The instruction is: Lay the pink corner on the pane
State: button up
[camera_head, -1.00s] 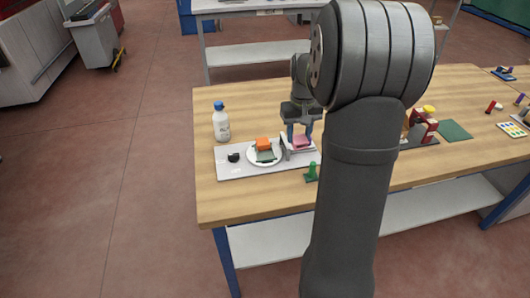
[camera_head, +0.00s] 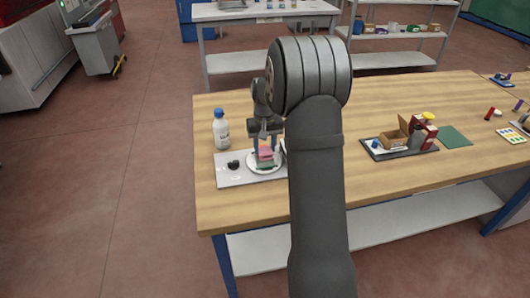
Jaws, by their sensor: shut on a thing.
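My gripper (camera_head: 266,140) hangs over the round white plate at the left of the wooden bench. It is shut on the pink corner (camera_head: 265,151), a small pink piece that shows between and just below the fingers. A small greenish flat piece (camera_head: 265,162), which looks like the pane, lies on the white plate (camera_head: 252,167) below it. The pink corner overlaps it in this view; I cannot tell whether they touch. The orange block that sat on the plate is mostly or wholly hidden behind my gripper and the pink corner.
A grey board (camera_head: 232,181) bears the plate and a small black object (camera_head: 233,165). A white bottle with a blue cap (camera_head: 221,130) stands just behind the board. My arm hides the bench right of the plate. A dark tray (camera_head: 374,152) with boxes stands farther right.

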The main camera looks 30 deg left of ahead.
aim_at(265, 149)
jog(key=shift+f, duration=1.5)
jog(key=shift+f, duration=0.1)
jog(key=o, duration=0.9)
jog(key=shift+o, duration=0.2)
notch_tip(265, 149, up, 12)
notch_tip(265, 149, down, 12)
jog(key=shift+f, duration=0.15)
jog(key=shift+r, duration=2.2)
